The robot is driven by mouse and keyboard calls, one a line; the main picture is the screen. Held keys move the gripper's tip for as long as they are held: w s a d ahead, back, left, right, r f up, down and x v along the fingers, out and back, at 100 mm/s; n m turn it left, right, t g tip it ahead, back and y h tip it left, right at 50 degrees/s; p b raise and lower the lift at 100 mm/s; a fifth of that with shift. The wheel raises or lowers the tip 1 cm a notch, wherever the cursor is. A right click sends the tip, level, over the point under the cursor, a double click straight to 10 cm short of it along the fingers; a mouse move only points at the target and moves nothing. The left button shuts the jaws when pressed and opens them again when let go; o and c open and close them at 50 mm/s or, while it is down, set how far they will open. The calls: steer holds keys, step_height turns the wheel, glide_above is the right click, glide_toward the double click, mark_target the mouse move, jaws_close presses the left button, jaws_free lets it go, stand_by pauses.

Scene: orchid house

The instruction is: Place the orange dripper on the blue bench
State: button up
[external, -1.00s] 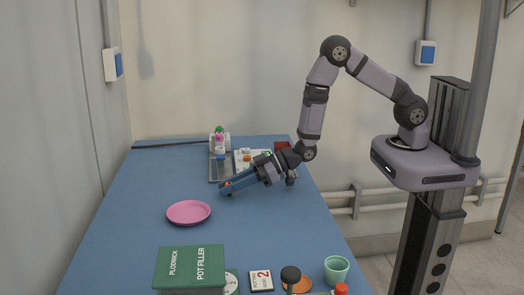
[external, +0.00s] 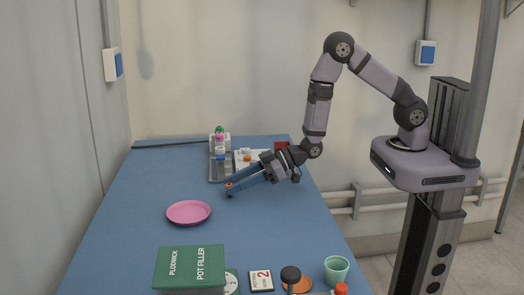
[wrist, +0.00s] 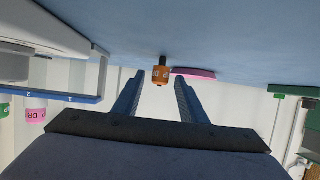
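The orange dripper (wrist: 160,75) shows in the wrist view between and slightly beyond my fingertips, with a gap on both sides. Its dark tip points toward the blue bench (wrist: 110,25); whether it touches the surface is hard to tell. In the external view the dripper (external: 229,185) is a small orange spot at the fingertips, partly hidden by them.
A pink saucer (external: 188,211) lies nearer. A green box (external: 190,266) and teal cup (external: 337,268) are in front. The left side is clear.

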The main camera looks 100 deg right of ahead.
steer(key=v, duration=0.7)
steer(key=shift+s+r, duration=0.2)
steer(key=p+v, duration=0.1)
steer(key=p, duration=0.2)
steer(key=shift+s+r, duration=0.15)
steer(key=shift+s, duration=0.1)
steer(key=shift+s+p, duration=0.5)
steer(key=shift+p, duration=0.3)
steer(key=shift+g, duration=0.4)
steer(key=shift+s+d+f+g+h, duration=0.15)
steer(key=shift+s+f+g+h, duration=0.3)
steer(key=shift+g, duration=0.45)
steer(key=s+g, duration=0.2)
steer(key=s+r+g, duration=0.1)
steer(key=s+g, duration=0.1)
steer(key=s, duration=0.1)
steer(key=s+g, duration=0.1)
steer(key=s, duration=0.2)
steer(key=shift+s+r+g+h, duration=0.25)
steer(key=shift+r+g, duration=0.1)
steer(key=shift+g, duration=0.05)
steer(key=s+a+r+m+g, duration=0.1)
steer(key=s+r+g, duration=0.4)
steer(key=s, duration=0.7)
steer(key=shift+s+a, duration=0.35)
steer(key=shift+a, duration=0.2)
